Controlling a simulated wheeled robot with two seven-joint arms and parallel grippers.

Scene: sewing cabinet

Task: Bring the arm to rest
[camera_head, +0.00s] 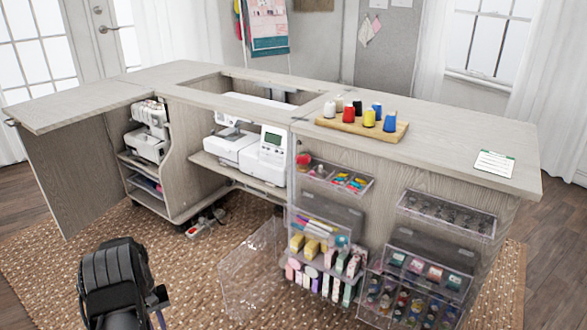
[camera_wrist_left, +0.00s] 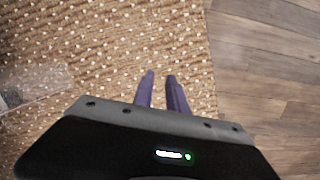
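My left arm (camera_head: 115,280) comes in at the lower left of the head view, low over the woven rug and in front of the sewing cabinet. In the left wrist view, my left gripper (camera_wrist_left: 161,77) has two purple fingers with a narrow gap between them. Rug shows through the gap, and nothing is held. The gripper is apart from the cabinet. My right gripper is in neither view.
The sewing cabinet (camera_head: 455,140) holds a white sewing machine (camera_head: 262,152), a serger (camera_head: 148,135) and a spool board (camera_head: 350,124). Clear bins (camera_head: 410,290) project from its front. An open clear door (camera_head: 250,270) stands out over the rug (camera_head: 40,270). Wood floor (camera_wrist_left: 270,70) lies beside the rug.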

